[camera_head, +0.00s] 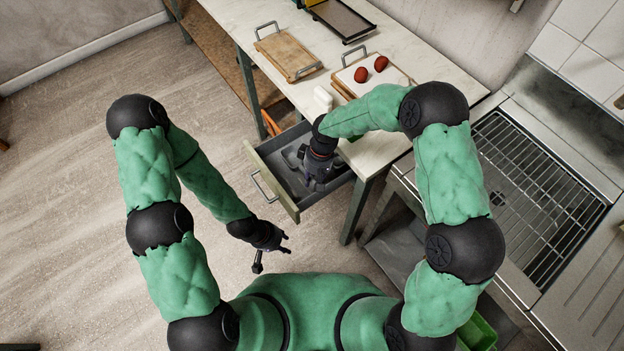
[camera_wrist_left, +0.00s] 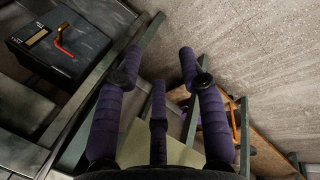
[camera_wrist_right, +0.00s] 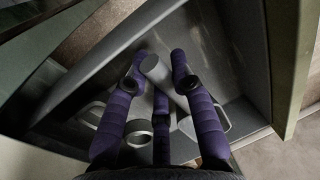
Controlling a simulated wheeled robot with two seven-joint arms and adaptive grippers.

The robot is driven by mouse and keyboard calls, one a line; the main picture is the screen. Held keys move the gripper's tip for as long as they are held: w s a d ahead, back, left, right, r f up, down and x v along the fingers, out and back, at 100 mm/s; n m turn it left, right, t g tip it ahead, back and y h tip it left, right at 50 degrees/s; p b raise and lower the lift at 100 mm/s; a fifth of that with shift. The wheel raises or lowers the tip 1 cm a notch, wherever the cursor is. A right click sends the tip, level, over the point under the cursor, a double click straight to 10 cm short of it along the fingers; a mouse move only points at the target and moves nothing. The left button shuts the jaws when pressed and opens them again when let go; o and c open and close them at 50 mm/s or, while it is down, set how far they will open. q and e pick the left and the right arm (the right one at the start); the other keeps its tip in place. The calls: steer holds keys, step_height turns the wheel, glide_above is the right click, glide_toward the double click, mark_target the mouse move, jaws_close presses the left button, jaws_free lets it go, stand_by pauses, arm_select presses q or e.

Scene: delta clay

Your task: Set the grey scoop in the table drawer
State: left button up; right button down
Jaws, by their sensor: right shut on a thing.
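The table drawer (camera_head: 263,166) is pulled out under the worktop, its grey inside exposed. My right gripper (camera_head: 318,180) reaches down into the drawer area at its right part. In the right wrist view my right gripper (camera_wrist_right: 160,80) is shut on the grey scoop (camera_wrist_right: 156,69), whose round-ended handle lies between the fingers. The rest of the scoop is partly hidden by the fingers, and I cannot tell whether it touches the drawer floor. My left gripper (camera_head: 272,243) is open and empty, in front of and below the drawer; its spread fingers show in the left wrist view (camera_wrist_left: 160,65).
Other grey items, including a ring-shaped one (camera_wrist_right: 138,134), lie around the right fingers. The worktop (camera_head: 375,150) holds a white object (camera_head: 322,97), red items (camera_head: 361,75) on a tray, and a wooden board (camera_head: 285,53). A sink with a rack (camera_head: 540,190) stands right. The left floor is clear.

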mark_target(311, 189)
steer(key=f+b, duration=0.1)
steer(key=f, duration=0.1)
steer(key=w+f, duration=0.1)
steer(key=shift+w+a+f+b, duration=0.15)
steer(key=shift+w+f+b, duration=0.05)
steer(key=shift+f+b, duration=0.15)
steer(key=shift+s+f, duration=0.2)
steer(key=shift+f, duration=0.05)
steer(key=shift+s+b, duration=0.15)
steer(key=shift+b, duration=0.15)
arm_select(q)
steer(key=f, duration=0.1)
steer(key=w+f, duration=0.1)
steer(key=f, duration=0.1)
steer(key=shift+w, duration=0.15)
arm_select(e)
steer(key=c, duration=1.1)
jaws_free()
steer(key=shift+f, duration=0.1)
steer(key=shift+o, duration=0.2)
arm_select(q)
step_height(311, 189, up, 4)
steer(key=p, duration=0.4)
steer(key=shift+r, duration=0.2)
arm_select(e)
step_height(311, 189, up, 12)
steer(key=w+d, duration=0.1)
steer(key=d, duration=0.1)
steer(key=shift+w, duration=0.25)
